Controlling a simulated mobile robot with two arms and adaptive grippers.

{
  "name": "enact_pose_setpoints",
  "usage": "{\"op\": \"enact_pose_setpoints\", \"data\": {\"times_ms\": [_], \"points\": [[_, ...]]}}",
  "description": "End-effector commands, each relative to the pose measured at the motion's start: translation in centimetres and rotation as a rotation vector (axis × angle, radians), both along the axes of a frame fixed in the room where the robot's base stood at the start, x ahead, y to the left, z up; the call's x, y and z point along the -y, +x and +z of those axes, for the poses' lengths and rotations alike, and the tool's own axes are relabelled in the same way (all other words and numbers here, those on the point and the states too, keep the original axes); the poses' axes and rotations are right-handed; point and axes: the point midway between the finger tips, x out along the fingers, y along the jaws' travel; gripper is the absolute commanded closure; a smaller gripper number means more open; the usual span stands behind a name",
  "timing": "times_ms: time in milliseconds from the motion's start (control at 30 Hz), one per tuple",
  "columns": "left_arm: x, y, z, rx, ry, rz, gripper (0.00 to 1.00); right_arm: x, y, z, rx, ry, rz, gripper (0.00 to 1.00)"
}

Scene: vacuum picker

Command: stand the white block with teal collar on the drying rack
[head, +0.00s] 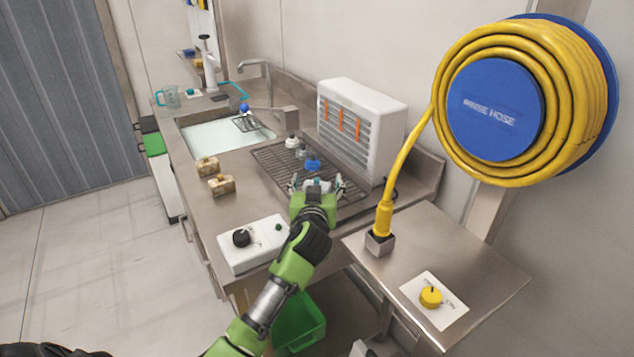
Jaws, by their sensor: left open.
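My left gripper (316,184) reaches in from below over the near end of the dark wire drying rack (266,158). Its fingers are spread open. A small pale thing with a teal or blue part (315,182) shows between the fingers; it may be the white block with teal collar, but it is too small and covered to be sure. I cannot tell whether it touches the rack. Beyond it on the rack stand a blue piece (313,165), a grey-blue piece (302,152) and a white piece with a dark base (292,142), in a row. My right gripper is not in view.
A white heater-like unit (360,125) stands close behind the rack. A sink (215,133), two tan blocks (221,185) and a white control box (252,243) share the counter. A yellow hose (398,165) drops to the right-hand side table (455,255).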

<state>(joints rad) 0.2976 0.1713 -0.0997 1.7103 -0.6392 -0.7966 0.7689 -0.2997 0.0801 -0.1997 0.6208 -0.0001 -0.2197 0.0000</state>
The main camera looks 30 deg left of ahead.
Motion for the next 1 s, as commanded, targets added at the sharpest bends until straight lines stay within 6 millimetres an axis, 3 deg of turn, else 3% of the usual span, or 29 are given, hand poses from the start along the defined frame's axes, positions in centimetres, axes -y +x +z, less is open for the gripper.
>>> {"op": "enact_pose_setpoints", "data": {"times_ms": [267, 700, 1000], "points": [[0.5, -0.8, 0.3, 0.000, -0.001, -0.001, 0.32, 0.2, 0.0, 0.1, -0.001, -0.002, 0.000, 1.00], [3.9, -8.1, 1.4, 0.000, -0.003, -0.001, 0.32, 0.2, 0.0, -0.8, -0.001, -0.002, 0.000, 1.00], [5.0, -10.6, 2.0, 0.000, -0.001, 0.000, 0.32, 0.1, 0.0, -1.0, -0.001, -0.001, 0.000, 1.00]]}}
